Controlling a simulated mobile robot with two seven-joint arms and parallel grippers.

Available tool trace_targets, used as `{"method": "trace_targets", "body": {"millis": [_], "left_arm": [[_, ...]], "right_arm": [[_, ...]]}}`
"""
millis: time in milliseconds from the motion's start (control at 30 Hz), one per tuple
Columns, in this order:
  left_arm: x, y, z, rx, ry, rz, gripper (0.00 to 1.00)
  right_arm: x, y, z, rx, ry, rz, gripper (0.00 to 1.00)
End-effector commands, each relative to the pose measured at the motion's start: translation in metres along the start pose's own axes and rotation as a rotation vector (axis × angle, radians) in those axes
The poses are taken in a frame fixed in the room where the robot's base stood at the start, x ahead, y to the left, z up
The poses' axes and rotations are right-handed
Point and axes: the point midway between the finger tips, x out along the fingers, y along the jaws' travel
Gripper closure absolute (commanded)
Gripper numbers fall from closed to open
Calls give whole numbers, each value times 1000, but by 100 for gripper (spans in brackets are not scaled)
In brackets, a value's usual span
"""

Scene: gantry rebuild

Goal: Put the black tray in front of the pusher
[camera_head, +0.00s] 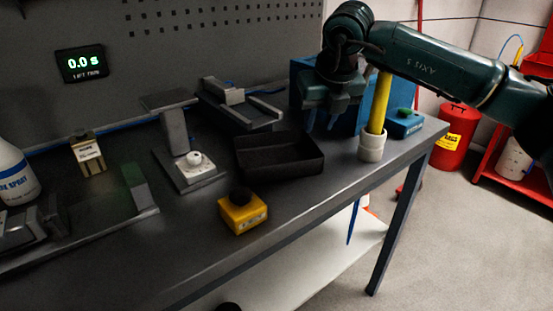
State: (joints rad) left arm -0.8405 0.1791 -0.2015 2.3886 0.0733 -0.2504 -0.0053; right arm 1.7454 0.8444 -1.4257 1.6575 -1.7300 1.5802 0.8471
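The black tray (280,168) sits on the dark bench, right of the middle, with its open top up; it looks empty. Behind it is a dark slide-like fixture with a light block and rails (240,108); it may be the pusher, but I cannot tell for sure. My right gripper (323,125) comes in from the upper right and points down behind the tray's right end, in front of a blue box. Its two fingers are apart with nothing seen between them. It looks clear of the tray. My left gripper is not in view.
A white cup (372,147) with a yellow-handled tool stands right of the tray. A yellow button box (242,212) is at the front edge. A grey stand (178,140) is left. The blue box (300,75) stands behind my gripper. Bare bench lies at front left.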

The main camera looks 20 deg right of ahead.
Motion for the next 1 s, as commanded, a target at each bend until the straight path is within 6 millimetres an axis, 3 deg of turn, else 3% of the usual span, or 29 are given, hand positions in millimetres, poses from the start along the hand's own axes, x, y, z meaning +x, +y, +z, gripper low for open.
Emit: {"method": "trace_targets", "body": {"millis": [600,867,1000], "left_arm": [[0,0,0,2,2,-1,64],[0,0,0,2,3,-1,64],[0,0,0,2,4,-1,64]], "right_arm": [[69,-1,-2,-2,1,3,71],[72,-1,-2,-2,0,4,71],[72,-1,-2,-2,0,4,82]]}}
